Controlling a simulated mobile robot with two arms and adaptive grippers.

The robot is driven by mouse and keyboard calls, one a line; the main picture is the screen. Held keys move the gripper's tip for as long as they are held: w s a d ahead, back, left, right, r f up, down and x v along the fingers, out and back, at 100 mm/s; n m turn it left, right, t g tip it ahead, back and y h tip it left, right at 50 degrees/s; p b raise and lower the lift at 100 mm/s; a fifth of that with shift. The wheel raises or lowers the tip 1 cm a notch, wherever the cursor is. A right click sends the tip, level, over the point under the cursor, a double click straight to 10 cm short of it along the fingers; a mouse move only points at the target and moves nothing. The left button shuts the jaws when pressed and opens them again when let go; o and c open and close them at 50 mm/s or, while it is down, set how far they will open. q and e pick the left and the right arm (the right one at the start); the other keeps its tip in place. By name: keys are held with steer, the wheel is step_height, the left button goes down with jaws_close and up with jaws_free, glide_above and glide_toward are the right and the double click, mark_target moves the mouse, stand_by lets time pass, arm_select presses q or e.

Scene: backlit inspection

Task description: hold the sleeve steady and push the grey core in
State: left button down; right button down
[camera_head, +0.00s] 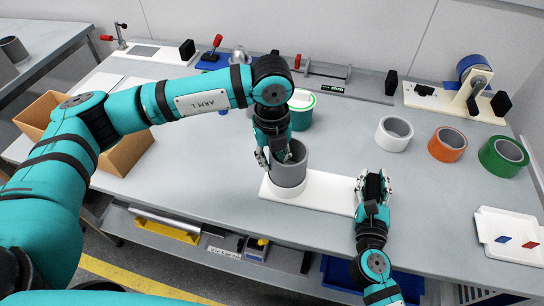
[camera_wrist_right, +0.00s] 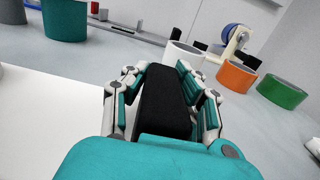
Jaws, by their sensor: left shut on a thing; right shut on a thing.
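A grey hollow cylinder, which I take for the grey core (camera_head: 290,172), stands upright on a white base plate (camera_head: 325,192). A low white ring, which looks like the sleeve (camera_head: 285,190), surrounds its foot; how deep the core sits is hidden. My left gripper (camera_head: 277,157) comes from above and is shut on the core's left wall, with a finger at the opening. My right gripper (camera_head: 374,186) is at the plate's right end, shut on a black block (camera_wrist_right: 165,103). The right wrist view shows this block between both fingers and the white plate at left.
White (camera_head: 394,134), orange (camera_head: 447,144) and green (camera_head: 503,156) tape rolls lie to the right. A teal tub (camera_head: 301,111) stands behind the core. A cardboard box (camera_head: 125,155) is at left and a white tray (camera_head: 510,235) at right. The grey tabletop between is clear.

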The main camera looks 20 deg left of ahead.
mark_target(272, 170)
arm_select(q)
steer(key=shift+f, duration=1.65)
steer(key=c, duration=1.3)
jaws_free()
steer(key=shift+o, duration=0.2)
step_height(272, 170, up, 12)
steer(key=shift+a, duration=0.1)
steer(key=shift+c, duration=0.4)
